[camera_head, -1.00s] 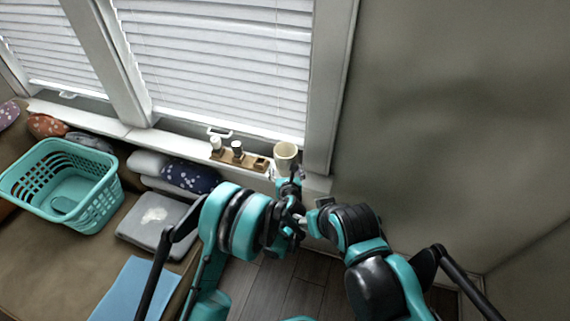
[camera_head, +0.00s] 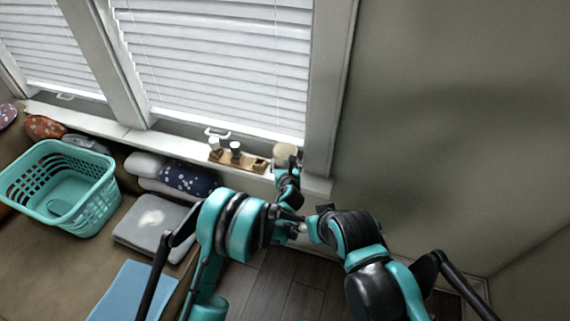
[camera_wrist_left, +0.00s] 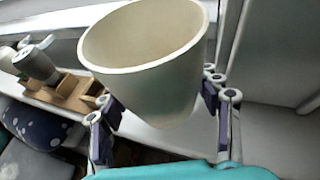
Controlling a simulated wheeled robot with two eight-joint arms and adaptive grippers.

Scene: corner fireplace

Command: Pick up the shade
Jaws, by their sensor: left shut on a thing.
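The shade is a cream, cup-like, open-topped piece (camera_head: 285,152) at the right end of the window sill. It also fills the middle of the left wrist view (camera_wrist_left: 150,60), upright with a slight tilt. My left gripper (camera_head: 287,170) is shut on the shade, with one finger on each side of it in the left wrist view (camera_wrist_left: 163,115). Whether the shade's base touches the sill is hidden. My right gripper (camera_head: 298,228) is lower, beside my left arm and away from the shade; its fingers are too small and overlapped to read.
A wooden holder (camera_head: 228,161) with small bottles stands on the sill left of the shade. The window frame (camera_head: 333,90) and wall (camera_head: 450,120) rise close on the right. A teal basket (camera_head: 95,205), cushions and a grey case (camera_head: 152,222) lie on the seat at left.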

